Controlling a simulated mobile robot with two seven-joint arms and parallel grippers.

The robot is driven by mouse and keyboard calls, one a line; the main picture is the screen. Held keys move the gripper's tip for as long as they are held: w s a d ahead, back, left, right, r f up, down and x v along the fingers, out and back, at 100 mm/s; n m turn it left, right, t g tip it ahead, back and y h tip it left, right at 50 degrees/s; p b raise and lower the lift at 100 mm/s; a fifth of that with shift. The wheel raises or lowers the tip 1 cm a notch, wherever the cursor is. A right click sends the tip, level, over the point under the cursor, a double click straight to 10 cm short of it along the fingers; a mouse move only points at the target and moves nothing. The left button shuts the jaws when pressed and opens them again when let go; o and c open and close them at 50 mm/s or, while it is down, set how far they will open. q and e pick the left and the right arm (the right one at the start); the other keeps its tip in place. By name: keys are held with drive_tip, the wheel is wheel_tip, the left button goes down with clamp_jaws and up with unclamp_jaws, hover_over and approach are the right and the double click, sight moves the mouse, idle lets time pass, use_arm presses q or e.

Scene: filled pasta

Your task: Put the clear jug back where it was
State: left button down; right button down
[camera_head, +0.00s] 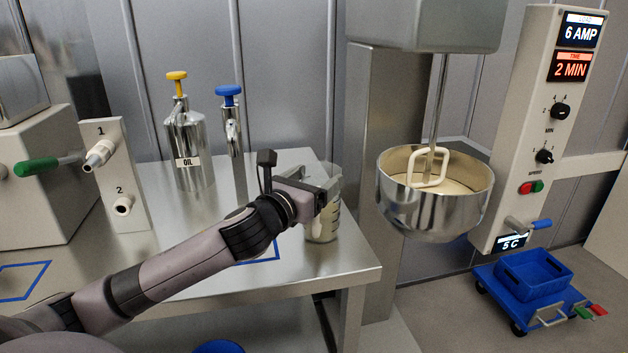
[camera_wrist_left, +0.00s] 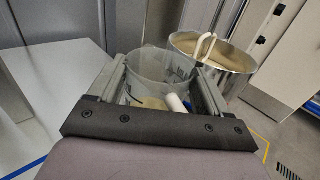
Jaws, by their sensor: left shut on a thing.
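The clear jug (camera_head: 326,222) has dark measuring marks and is over the right end of the steel table (camera_head: 335,262). It looks upright; I cannot tell whether its base touches the table. My left gripper (camera_head: 322,197) reaches it from the left and is shut on it; my arm and gripper hide part of the jug. In the left wrist view the jug (camera_wrist_left: 160,66) shows between the fingers of my left gripper (camera_wrist_left: 155,82), with a white rounded piece near them. A blue outline (camera_head: 262,252) is marked on the table left of the jug, partly behind my arm. My right gripper is not in view.
The mixer bowl (camera_head: 436,215) with a pale paddle stands right of the table, close to the jug. The oil canister (camera_head: 188,150) and a blue-topped dispenser (camera_head: 231,125) are at the back. A blue cart (camera_head: 530,285) is on the floor at right.

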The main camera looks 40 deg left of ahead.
use_arm(q)
unclamp_jaws()
drive_tip(key=s+d+b, duration=0.1)
drive_tip(key=s, duration=1.1)
drive_tip(key=shift+r, duration=0.1)
idle(0.6)
